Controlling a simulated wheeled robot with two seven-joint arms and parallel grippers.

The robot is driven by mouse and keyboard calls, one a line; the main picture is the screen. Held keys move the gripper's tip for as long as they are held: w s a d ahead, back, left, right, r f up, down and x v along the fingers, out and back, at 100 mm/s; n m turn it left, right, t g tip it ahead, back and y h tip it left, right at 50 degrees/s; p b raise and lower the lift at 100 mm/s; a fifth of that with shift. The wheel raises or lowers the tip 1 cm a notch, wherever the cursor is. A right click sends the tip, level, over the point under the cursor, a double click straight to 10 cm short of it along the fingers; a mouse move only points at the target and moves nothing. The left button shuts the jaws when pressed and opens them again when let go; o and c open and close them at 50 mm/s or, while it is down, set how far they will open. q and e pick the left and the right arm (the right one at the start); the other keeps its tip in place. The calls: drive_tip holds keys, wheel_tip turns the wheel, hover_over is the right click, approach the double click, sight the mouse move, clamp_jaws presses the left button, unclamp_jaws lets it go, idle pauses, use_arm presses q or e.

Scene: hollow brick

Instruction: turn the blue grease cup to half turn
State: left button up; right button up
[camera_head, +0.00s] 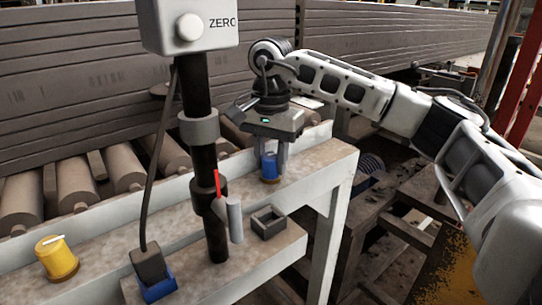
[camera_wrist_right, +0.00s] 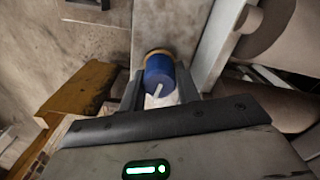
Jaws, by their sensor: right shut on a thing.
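The blue grease cup (camera_head: 269,165) stands upright on a tan base on the upper ledge of the bench in the head view. My right gripper (camera_head: 272,160) comes down over it from above, with a finger on either side, shut on the cup. In the right wrist view the blue cup (camera_wrist_right: 159,75) sits between the two fingers (camera_wrist_right: 160,92), and a white pointer mark shows on its top. The pointer's direction is partly hidden by the gripper body. My left gripper is not in view.
A yellow cup (camera_head: 57,258) with a white mark stands at the left of the ledge. A black post (camera_head: 212,180) carries a white box marked ZERO (camera_head: 190,25). A small grey open box (camera_head: 268,222) and a blue-based block (camera_head: 155,285) sit on the lower ledge. Rollers (camera_head: 75,188) lie behind.

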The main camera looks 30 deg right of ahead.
drive_tip(key=m+p, duration=0.1)
drive_tip(key=m, duration=0.3)
drive_tip(key=shift+r+m, duration=0.1)
drive_tip(key=shift+m, duration=0.2)
drive_tip(key=m, duration=0.4)
drive_tip(key=shift+p, duration=0.4)
drive_tip(key=m, duration=0.5)
drive_tip(key=shift+s+p, duration=0.1)
drive_tip(key=shift+p, duration=0.25)
drive_tip(key=m, duration=0.3)
drive_tip(key=shift+m+p, duration=0.3)
drive_tip(key=m, duration=0.3)
drive_tip(key=shift+m+p, duration=0.3)
drive_tip(key=m, duration=0.4)
drive_tip(key=shift+m+p, duration=0.3)
drive_tip(key=shift+p, duration=0.05)
drive_tip(key=m, duration=0.4)
drive_tip(key=shift+a+m+p, duration=0.1)
drive_tip(key=shift+m+p, duration=0.2)
drive_tip(key=shift+p, duration=0.1)
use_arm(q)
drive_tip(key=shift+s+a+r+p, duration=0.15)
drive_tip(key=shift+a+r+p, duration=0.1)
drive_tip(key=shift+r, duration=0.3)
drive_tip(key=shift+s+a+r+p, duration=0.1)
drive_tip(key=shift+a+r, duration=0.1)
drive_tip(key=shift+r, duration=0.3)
use_arm(e)
drive_tip(key=shift+m, duration=1.8)
